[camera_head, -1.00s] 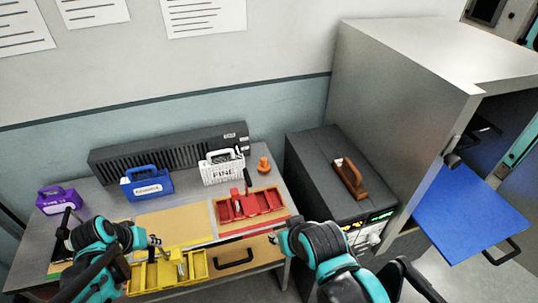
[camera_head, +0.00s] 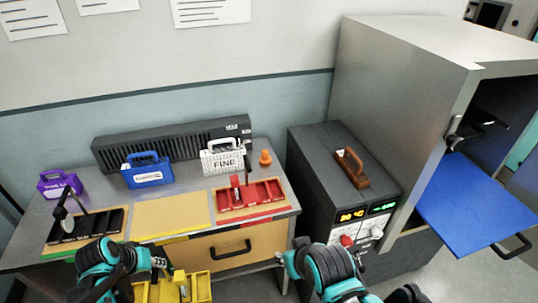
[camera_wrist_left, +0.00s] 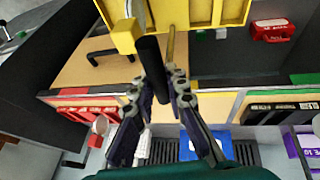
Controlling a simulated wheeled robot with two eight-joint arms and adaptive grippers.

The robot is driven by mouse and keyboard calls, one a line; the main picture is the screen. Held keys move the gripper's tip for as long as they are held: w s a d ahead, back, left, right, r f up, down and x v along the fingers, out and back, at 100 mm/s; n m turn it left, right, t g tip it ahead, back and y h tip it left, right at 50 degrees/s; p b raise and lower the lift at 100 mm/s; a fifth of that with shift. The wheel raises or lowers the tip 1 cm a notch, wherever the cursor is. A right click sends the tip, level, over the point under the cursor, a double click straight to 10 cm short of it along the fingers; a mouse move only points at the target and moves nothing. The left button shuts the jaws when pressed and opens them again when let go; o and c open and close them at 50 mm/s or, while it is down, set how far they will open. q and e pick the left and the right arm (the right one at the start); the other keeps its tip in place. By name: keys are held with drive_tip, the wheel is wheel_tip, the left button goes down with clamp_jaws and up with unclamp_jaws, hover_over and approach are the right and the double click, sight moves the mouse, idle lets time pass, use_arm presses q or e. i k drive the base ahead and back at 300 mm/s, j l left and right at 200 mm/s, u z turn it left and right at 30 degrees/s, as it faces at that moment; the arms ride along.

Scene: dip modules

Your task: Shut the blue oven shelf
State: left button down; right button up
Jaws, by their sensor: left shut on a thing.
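The blue oven shelf (camera_head: 475,203) sticks out of the open grey oven (camera_head: 405,90) at the right of the head view. Its black handle (camera_head: 512,246) is at the outer front edge. My left gripper (camera_head: 165,268) is shut on the black handle of a yellow tray (camera_head: 205,287), held in front of the bench and partly cut off by the picture edge. In the left wrist view my left gripper (camera_wrist_left: 158,85) grips this black handle. My right gripper (camera_head: 292,256) is right of the bench drawer, well away from the shelf; its jaw opening is unclear.
A dark box (camera_head: 325,165) with displays and a brown handle stands between bench and oven. The bench (camera_head: 200,188) bears a black tray (camera_head: 75,235), a red tray (camera_head: 240,200), and purple, blue and white baskets. Floor shows below the shelf.

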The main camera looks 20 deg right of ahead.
sight(483, 216)
drive_tip(key=k+z, duration=0.4)
drive_tip(key=z, duration=0.25)
drive_tip(key=l+z, duration=0.2)
drive_tip(key=l, duration=0.25)
drive_tip(key=i+l+z, duration=0.15)
drive_tip(key=l, duration=0.25)
drive_tip(key=l+z, duration=0.2)
drive_tip(key=l, duration=0.25)
